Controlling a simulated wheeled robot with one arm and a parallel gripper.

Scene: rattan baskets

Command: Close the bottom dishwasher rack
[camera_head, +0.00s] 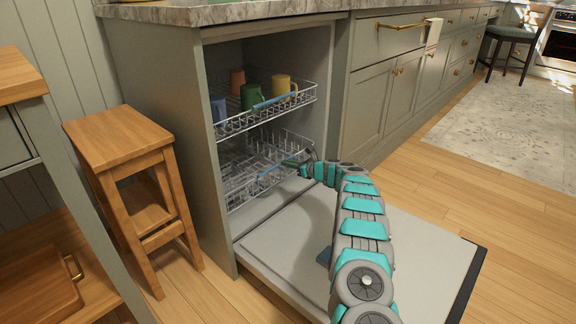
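The dishwasher stands open under the counter, with its door (420,235) lowered flat in front. My arm reaches over the lowered door.
The top rack (262,118) holds several mugs, including a green mug (252,96) and a yellow mug (283,88). A wooden stool (120,140) stands left of the dishwasher. Closed cabinets (372,100) are to the right. Wooden floor is free at the right.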

